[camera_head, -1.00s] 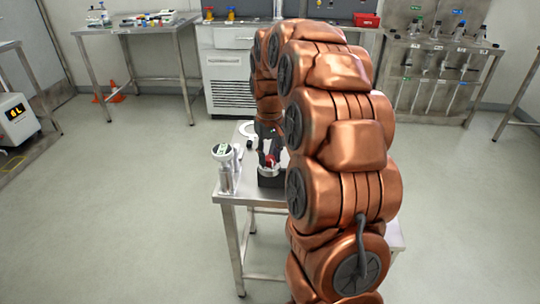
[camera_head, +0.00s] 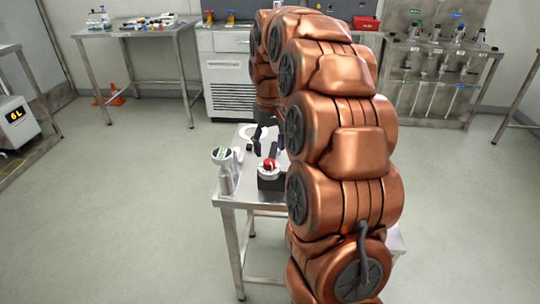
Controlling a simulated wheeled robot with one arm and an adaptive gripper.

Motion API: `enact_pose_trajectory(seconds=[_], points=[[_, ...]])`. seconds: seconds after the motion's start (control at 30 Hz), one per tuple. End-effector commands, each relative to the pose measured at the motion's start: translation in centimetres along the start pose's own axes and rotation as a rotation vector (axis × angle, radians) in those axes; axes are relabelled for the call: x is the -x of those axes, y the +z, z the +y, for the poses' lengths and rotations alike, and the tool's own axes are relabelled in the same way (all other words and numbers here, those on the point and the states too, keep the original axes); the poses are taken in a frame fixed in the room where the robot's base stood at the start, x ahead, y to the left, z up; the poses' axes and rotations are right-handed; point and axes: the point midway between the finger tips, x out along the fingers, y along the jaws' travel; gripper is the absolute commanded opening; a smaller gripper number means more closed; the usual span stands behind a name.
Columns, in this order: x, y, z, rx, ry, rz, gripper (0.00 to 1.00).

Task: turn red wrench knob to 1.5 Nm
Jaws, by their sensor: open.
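The red knob (camera_head: 269,164) sits on top of a dark block with a pale ring (camera_head: 266,173) on the small steel table. My gripper (camera_head: 265,149) is just above and behind the knob in the picture, with its dark fingers apart and nothing seen between them. It looks clear of the knob, though the exact gap is hard to tell. My copper arm hides the right side of the gripper and much of the table. Any scale or torque reading on the knob is too small to read.
A silver device with a round dial head (camera_head: 222,155) stands left of the knob on the steel table (camera_head: 240,196). A white ring-shaped item (camera_head: 247,131) lies behind it. Benches (camera_head: 150,29) and a cabinet (camera_head: 228,70) stand at the back wall.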

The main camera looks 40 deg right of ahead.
Motion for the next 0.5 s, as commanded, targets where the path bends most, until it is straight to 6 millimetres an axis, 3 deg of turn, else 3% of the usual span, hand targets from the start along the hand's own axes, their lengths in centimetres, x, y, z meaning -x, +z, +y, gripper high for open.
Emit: enact_pose_trajectory(seconds=[0.2,0.5], points=[[3.6,0.0,0.0,0.000,0.000,0.001,0.60],[6.6,0.0,0.0,-0.001,0.000,0.000,0.60]])
